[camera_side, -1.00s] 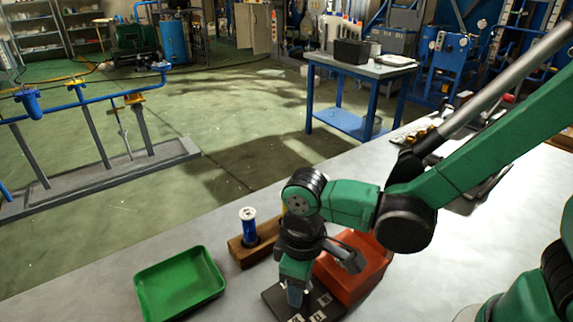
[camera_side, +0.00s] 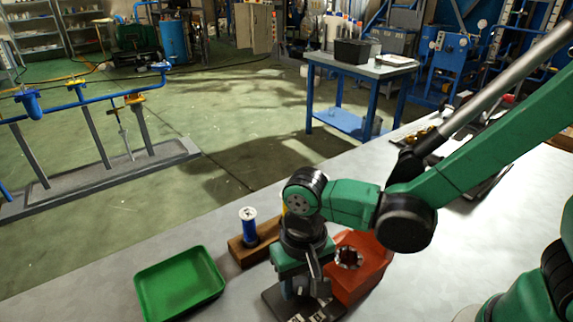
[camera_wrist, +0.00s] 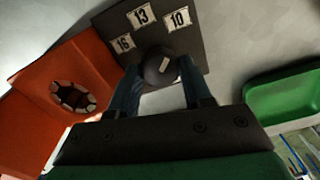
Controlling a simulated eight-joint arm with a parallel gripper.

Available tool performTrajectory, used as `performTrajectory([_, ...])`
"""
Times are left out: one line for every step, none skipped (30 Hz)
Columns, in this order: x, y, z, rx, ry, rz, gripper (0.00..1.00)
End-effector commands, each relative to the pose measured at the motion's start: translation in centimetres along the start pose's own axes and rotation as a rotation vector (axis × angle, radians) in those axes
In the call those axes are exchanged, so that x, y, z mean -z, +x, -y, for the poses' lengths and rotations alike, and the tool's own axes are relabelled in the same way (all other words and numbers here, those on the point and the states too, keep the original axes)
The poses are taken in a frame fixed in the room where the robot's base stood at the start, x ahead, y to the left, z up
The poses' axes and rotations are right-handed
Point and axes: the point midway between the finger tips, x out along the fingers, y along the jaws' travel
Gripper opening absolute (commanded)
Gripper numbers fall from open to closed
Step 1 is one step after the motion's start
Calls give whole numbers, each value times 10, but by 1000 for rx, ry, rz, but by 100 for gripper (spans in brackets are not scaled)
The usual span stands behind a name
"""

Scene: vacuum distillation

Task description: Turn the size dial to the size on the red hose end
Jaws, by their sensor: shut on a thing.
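The size dial (camera_wrist: 160,67) is a dark round knob with a short pale mark, on a dark plate (camera_wrist: 187,50). White labels read 16 (camera_wrist: 123,43), 13 (camera_wrist: 141,15) and 10 (camera_wrist: 178,19). The pale mark slants up to the right; I cannot tell exactly which label it points to. My gripper (camera_wrist: 161,75) is shut on the dial, one blue finger on each side. In the side view my gripper (camera_side: 299,284) hides the dial over the plate (camera_side: 325,305). I cannot make out a red hose end or its size.
An orange-red block (camera_side: 362,272) with a toothed round hole stands close beside the plate; its hole (camera_wrist: 73,96) shows in the wrist view. A green tray (camera_side: 180,283) lies to the left. A blue, white-topped piece (camera_side: 249,226) stands in a wooden block (camera_side: 240,256).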

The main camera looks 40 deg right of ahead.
Motion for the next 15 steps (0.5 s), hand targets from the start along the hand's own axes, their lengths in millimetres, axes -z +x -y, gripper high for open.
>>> performTrajectory([0, 0, 0, 1, 17, -2, 0])
performTrajectory([0, 0, 0, 1, 26, -2, 0])
performTrajectory([0, 0, 0, 1, 36, -2, 0])
performTrajectory([0, 0, 0, 1, 44, -2, 0])
performTrajectory([0, 0, 0, 1, 50, -2, 0])
performTrajectory([0, 0, 0, 1, 56, -2, 0])
performTrajectory([0, 0, 0, 1, 60, -2, 0])
performTrajectory([0, 0, 0, 1, 63, -2, 0])
performTrajectory([0, 0, 0, 1, 66, -2, 0])
performTrajectory([0, 0, 0, 1, 68, -2, 0])
performTrajectory([0, 0, 0, 1, 69, -2, 0])
performTrajectory([1, 0, 0, 1, 70, -2, 0])
performTrajectory([1, 0, 0, 1, 71, -2, 0])
performTrajectory([1, 0, 0, 1, 71, -2, 0])
performTrajectory([1, 0, 0, 1, 71, -2, 0])
